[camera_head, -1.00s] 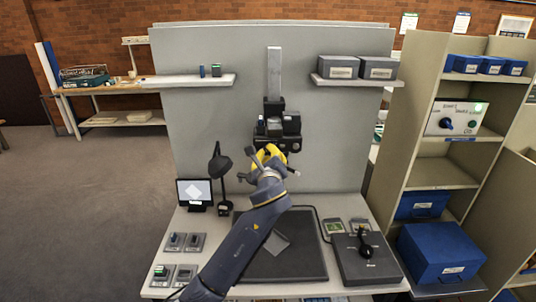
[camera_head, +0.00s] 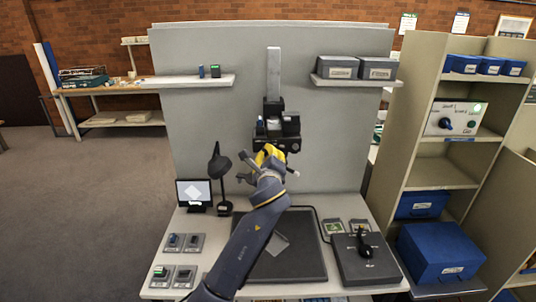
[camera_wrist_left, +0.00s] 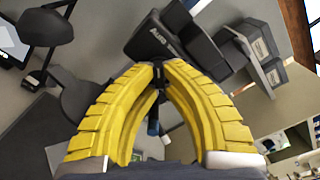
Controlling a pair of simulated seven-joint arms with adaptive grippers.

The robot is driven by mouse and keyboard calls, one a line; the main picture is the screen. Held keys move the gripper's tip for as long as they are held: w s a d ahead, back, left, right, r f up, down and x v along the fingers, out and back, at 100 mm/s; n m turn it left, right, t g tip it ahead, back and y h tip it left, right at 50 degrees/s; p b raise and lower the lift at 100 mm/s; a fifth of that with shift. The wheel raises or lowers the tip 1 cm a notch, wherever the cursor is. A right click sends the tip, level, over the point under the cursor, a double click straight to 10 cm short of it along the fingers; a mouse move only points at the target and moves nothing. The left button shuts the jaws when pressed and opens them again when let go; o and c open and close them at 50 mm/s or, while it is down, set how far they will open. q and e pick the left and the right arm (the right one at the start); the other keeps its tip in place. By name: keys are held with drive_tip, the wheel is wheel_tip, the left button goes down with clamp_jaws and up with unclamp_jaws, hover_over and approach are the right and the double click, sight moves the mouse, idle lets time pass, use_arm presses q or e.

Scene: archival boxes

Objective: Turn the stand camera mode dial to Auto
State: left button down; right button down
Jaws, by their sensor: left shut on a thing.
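The stand camera (camera_head: 281,128) is a black body on a grey upright column in front of the grey panel. My left gripper (camera_head: 268,150), with yellow ribbed fingers, is up against its lower front. In the left wrist view my fingertips (camera_wrist_left: 158,68) close on a small dark part, the mode dial, mostly hidden between them. A white label that seems to read "Auto" shows on the black camera body (camera_wrist_left: 168,40) just beyond the tips. The dial's exact pointing is hidden. A blue piece (camera_wrist_left: 153,120) shows between the fingers. My right gripper is not in view.
Below is a desk with a dark mat (camera_head: 300,258), a small screen (camera_head: 195,193), a black lamp (camera_head: 220,175) and a control box with a black lever (camera_head: 368,266). Shelves flank the camera, with grey boxes (camera_head: 338,67) on the right one.

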use_arm(q)
drive_tip(key=c, duration=1.5)
unclamp_jaws()
drive_tip(key=m, duration=0.5)
drive_tip(key=shift+a, duration=0.1)
drive_tip(key=s+m, duration=0.4)
drive_tip(key=s, duration=0.1)
drive_tip(key=s+m, duration=0.4)
drive_tip(key=s, duration=0.2)
drive_tip(key=s+m, duration=0.4)
drive_tip(key=s, duration=0.2)
drive_tip(key=shift+s+a, duration=0.1)
drive_tip(key=shift+s, duration=0.1)
drive_tip(key=shift+f, duration=0.1)
